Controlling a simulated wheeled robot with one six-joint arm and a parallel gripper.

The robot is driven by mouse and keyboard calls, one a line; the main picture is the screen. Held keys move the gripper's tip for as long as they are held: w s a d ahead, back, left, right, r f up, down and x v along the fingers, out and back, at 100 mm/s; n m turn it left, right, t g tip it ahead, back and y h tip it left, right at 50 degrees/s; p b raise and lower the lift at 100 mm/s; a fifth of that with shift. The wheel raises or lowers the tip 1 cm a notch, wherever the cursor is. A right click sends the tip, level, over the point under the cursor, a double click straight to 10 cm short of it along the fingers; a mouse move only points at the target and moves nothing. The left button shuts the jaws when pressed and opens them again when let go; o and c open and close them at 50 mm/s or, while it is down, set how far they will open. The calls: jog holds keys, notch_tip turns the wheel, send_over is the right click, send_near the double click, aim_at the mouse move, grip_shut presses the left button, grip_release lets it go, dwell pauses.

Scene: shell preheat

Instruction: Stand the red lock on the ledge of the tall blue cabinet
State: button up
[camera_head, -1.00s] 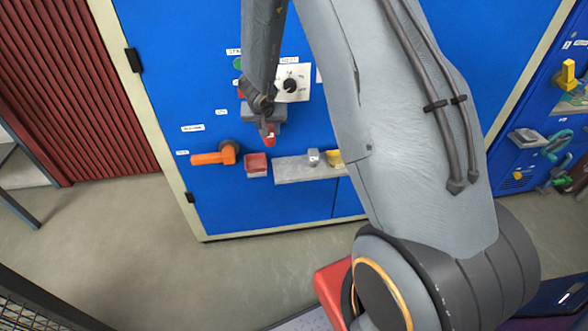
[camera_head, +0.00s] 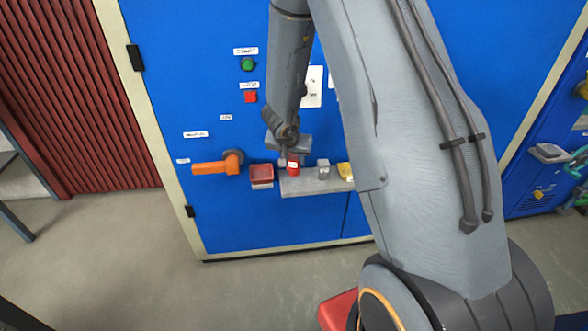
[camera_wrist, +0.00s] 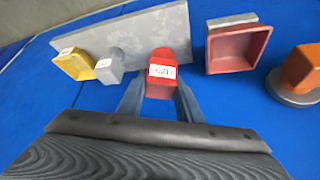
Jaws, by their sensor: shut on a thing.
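The red lock (camera_head: 293,163), with a white label, is between the fingers of my gripper (camera_head: 290,158) at the left end of the grey ledge (camera_head: 308,186) on the tall blue cabinet (camera_head: 265,222). In the wrist view my gripper (camera_wrist: 160,100) is shut on the red lock (camera_wrist: 166,60), with a finger on each side. The lock overlaps the grey ledge (camera_wrist: 135,30) in that view. I cannot tell whether its base touches the ledge. My gripper hides part of the lock in the head view.
A grey block (camera_head: 323,169) and a yellow piece (camera_head: 345,171) stand on the ledge right of the lock. A red tray (camera_head: 262,174) and an orange handle (camera_head: 210,168) are to the left. Green (camera_head: 247,64) and red (camera_head: 250,97) buttons are above.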

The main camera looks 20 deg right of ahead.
aim_at(294, 166)
jog(key=shift+f+b, duration=0.4)
jog(key=shift+f, duration=1.05)
jog(key=shift+f, duration=0.15)
jog(key=o, duration=1.1)
jog(key=shift+c, duration=0.2)
